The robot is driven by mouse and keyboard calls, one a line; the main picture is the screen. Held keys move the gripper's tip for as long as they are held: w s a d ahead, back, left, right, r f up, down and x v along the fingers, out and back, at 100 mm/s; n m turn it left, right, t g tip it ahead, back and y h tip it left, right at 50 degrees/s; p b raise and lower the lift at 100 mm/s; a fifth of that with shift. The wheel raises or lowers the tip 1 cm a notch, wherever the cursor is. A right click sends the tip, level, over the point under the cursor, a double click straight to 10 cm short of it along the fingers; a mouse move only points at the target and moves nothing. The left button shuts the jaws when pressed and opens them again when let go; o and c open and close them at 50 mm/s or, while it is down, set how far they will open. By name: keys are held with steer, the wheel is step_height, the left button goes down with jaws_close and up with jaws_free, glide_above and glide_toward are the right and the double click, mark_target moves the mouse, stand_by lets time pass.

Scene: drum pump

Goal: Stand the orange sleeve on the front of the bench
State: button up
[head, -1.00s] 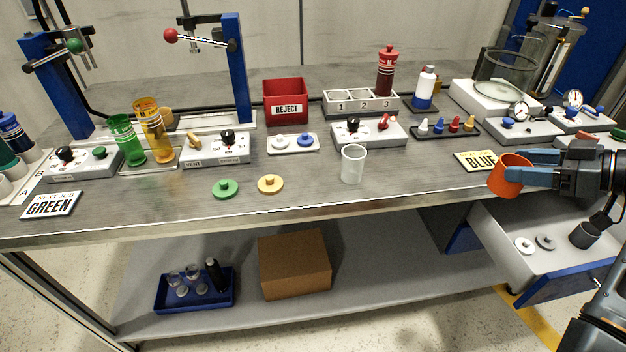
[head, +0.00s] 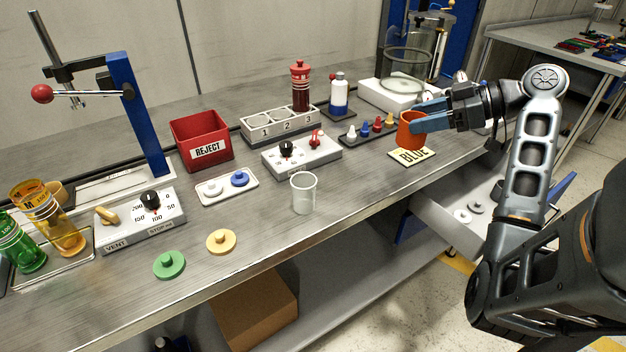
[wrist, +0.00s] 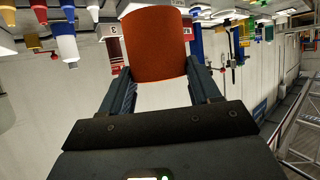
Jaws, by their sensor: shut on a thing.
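The orange sleeve (head: 408,129) is a short cup-like cylinder, held nearly upright at the right part of the bench. In the head view it overlaps the back edge of the BLUE card. My gripper (head: 418,125) reaches in from the right with its blue fingers shut on the sleeve. The wrist view, which is upside down, shows the sleeve (wrist: 154,45) between both fingers. Whether its base touches the bench or card is hard to tell. The front of the bench (head: 345,200) is a bare grey metal strip right of the clear cup.
A clear cup (head: 303,193), a yellow disc (head: 221,242) and a green disc (head: 169,265) stand along the front. The BLUE card (head: 412,157) lies below the sleeve. A tray of coloured cones (head: 366,130) is left of it. An open drawer (head: 445,222) juts out under the bench.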

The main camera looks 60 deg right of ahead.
steer(key=shift+w+a+f+p, duration=0.4)
steer(key=shift+w+a+f, duration=0.55)
steer(key=shift+w+f, duration=0.85)
steer(key=shift+w+a+f+p, duration=0.45)
steer(key=shift+w+a+f, duration=0.5)
steer(key=shift+w+f, duration=0.75)
steer(key=shift+w+a+f+p, duration=0.4)
steer(key=shift+w+a+f, duration=0.55)
steer(key=shift+w+f, duration=0.85)
steer(key=shift+s+f, duration=0.25)
steer(key=o, duration=1)
steer(key=shift+o, duration=0.2)
steer(key=shift+s+r, duration=0.1)
steer(key=shift+r, duration=0.05)
steer(key=b+v, duration=0.2)
steer(key=v, duration=0.9)
steer(key=shift+s+r, duration=0.2)
steer(key=shift+s, duration=0.15)
steer(key=shift+d, duration=0.1)
